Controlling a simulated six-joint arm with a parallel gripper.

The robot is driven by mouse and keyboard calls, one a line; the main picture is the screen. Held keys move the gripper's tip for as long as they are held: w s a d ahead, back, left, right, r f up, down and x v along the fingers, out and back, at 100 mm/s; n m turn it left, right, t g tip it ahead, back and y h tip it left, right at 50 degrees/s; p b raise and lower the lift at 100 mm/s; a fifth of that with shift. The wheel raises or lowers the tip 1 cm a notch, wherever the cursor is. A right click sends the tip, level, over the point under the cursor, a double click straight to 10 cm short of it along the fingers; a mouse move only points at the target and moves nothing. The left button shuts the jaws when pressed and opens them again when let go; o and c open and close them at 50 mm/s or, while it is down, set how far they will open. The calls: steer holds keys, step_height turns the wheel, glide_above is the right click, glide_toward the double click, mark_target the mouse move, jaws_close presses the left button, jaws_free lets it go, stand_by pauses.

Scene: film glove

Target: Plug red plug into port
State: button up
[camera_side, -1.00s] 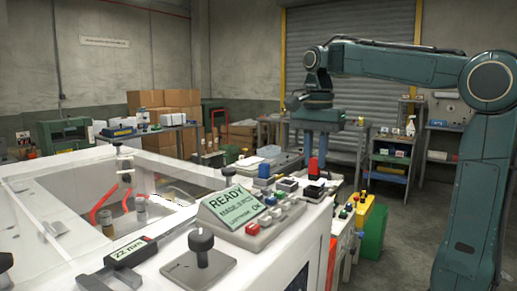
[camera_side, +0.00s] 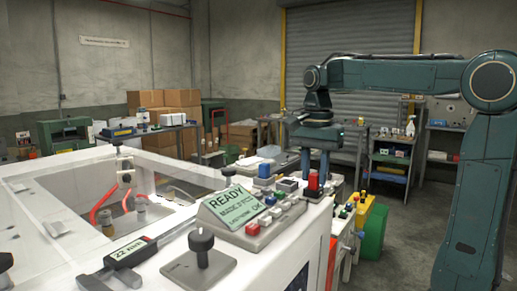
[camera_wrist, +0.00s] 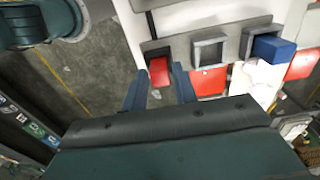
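The red plug (camera_side: 313,180) stands upright in a dark base on the machine's right edge. It also shows in the wrist view (camera_wrist: 159,70), just ahead of and between my fingertips. My gripper (camera_side: 314,172) points straight down over the plug, with its blue fingers beside it. In the wrist view my gripper (camera_wrist: 158,80) is open, with a gap between each finger and the plug. A square grey port (camera_wrist: 208,52) with a dark opening lies right of the plug in the wrist view. I cannot tell whether the fingers touch the plug.
A blue block (camera_wrist: 272,47) sits in a grey holder right of the port. Red panels (camera_wrist: 209,81) lie close by. In the side view, the READY display (camera_side: 235,208) and a black joystick (camera_side: 201,245) stand to the left on the machine.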

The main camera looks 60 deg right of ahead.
mark_target(314, 174)
steer(key=shift+o, duration=0.9)
steer(key=shift+r, duration=0.1)
step_height(314, 174, up, 12)
stand_by(0.4)
steer(key=shift+r, duration=0.1)
stand_by(0.5)
steer(key=s+a+f+n+t, duration=0.2)
steer(key=s+a+f+n, duration=0.3)
steer(key=f+n, duration=0.4)
steer(key=s+a+f+n+t, duration=0.3)
steer(key=s+a+f+n, duration=0.3)
steer(key=f+n, duration=0.3)
step_height(314, 174, down, 3)
steer(key=shift+a+r+t, duration=0.1)
steer(key=shift+a+t, duration=0.15)
steer(key=shift+t, duration=0.05)
